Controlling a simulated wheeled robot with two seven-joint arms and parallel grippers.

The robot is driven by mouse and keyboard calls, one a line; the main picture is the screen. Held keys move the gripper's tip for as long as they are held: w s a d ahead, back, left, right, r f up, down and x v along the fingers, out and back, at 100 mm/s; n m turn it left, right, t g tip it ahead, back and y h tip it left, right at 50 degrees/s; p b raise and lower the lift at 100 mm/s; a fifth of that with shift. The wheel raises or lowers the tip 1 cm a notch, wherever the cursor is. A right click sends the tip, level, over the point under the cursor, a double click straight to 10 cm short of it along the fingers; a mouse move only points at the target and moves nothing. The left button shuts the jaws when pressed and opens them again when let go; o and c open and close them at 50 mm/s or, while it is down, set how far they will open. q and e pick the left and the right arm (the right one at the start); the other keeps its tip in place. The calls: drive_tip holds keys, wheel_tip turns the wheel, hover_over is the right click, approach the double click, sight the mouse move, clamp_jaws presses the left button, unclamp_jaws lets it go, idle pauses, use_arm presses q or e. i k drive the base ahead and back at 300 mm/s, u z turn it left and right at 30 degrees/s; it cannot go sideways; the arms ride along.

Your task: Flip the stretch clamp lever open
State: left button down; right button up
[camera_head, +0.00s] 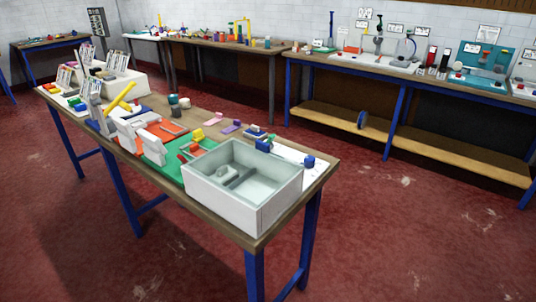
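I cannot pick out the stretch clamp lever for certain at this distance. A tilted yellow bar (120,98) stands out among white upright parts on the left half of the near table. A small blue block-like fixture (263,146) with a green part by it sits behind the white bin, near the table's right end. A blue knob-like piece (309,161) is close to the right corner. Whether any of these is the clamp, I cannot tell. Neither of my grippers shows in the view.
The near table (240,233) has blue legs and holds a white open bin (228,200), a green mat (168,170) and several small coloured parts. Benches (440,85) with equipment line the back wall. The red floor (400,230) at the right is clear.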

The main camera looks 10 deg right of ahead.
sight(180, 156)
drive_tip(key=z, duration=0.25)
drive_tip(key=i, duration=1)
